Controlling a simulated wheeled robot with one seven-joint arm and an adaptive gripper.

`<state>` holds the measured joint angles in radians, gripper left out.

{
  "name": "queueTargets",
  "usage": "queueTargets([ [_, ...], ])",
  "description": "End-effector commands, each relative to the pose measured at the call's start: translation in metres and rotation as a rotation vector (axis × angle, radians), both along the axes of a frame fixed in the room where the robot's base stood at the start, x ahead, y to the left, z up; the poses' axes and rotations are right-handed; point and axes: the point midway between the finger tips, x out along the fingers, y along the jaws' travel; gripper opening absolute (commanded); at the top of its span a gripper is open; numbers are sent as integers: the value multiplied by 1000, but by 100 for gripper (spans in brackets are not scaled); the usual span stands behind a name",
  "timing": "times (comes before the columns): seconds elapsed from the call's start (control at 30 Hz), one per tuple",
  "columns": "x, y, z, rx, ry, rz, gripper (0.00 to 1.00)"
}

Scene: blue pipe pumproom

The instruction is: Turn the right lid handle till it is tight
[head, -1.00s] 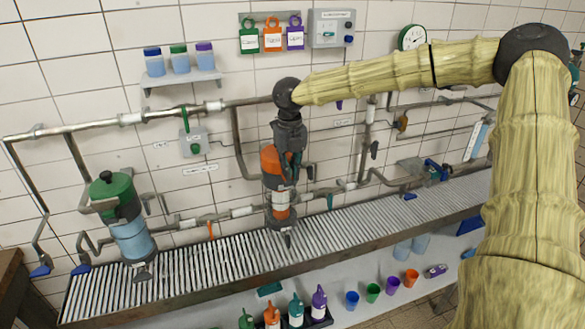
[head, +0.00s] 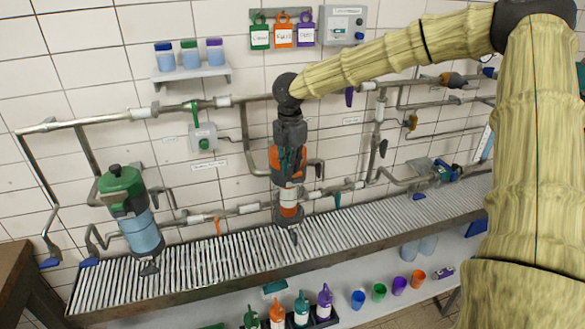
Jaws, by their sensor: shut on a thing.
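The right canister has an orange lid (head: 275,158) and a pale body with an orange band (head: 288,204). It stands upright at the back of the slatted bench, in the middle of the head view. My gripper (head: 291,160) points down over this lid from above, shut on its handle. The fingers and wrist hide the handle, so its exact angle cannot be seen. The left canister has a green lid (head: 122,190) with a dark handle on top and a blue body (head: 142,232). It stands apart, far to the left.
Pipes (head: 180,108) run along the tiled wall close around both canisters. A shelf (head: 190,75) with several jars and a row of coloured tags (head: 283,35) are above. The slatted bench (head: 215,262) is mostly clear in front. Bottles (head: 302,308) and cups stand below it.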

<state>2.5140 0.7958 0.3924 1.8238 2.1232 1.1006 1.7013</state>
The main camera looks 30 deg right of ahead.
Motion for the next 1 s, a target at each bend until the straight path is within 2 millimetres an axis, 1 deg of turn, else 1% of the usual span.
queueTargets([
  [0.2, 5, 1, 0, -2, -2, -166, 0],
  [0.5, 9, 1, 0, -1, -1, -311, 0],
  [0.7, 10, 1, 0, -1, -1, -349, 0],
  [1.0, 10, 1, 0, -1, -1, -358, 0],
])
